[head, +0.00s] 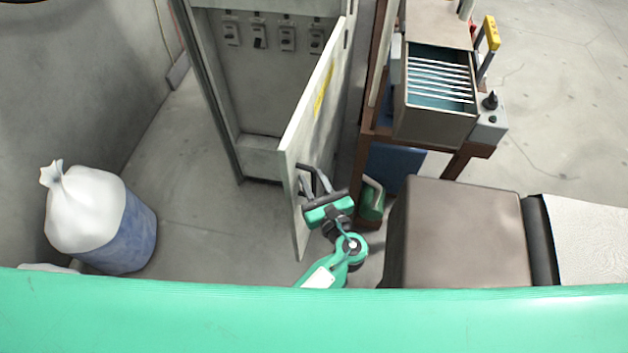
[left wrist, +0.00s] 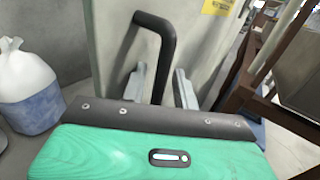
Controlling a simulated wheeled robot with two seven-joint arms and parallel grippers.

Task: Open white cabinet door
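The white cabinet (head: 262,152) stands at the top centre in the head view. Its door (head: 301,146) is swung wide open, and switches show inside. The black door handle (head: 307,167) is on the door's outer face, and it also shows in the left wrist view (left wrist: 168,45). My left gripper (head: 313,187) is at the handle on the door's right side. In the left wrist view its two grey fingers (left wrist: 159,87) are apart, with the lower part of the handle between them; contact cannot be told. My right gripper does not show.
A blue bin with a white bag (head: 87,210) stands on the left. A brown-framed stand with an open drawer (head: 436,105) and a brown box-like block (head: 462,235) are right of the door. A green object (head: 371,200) sits close by. Floor left of the door is clear.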

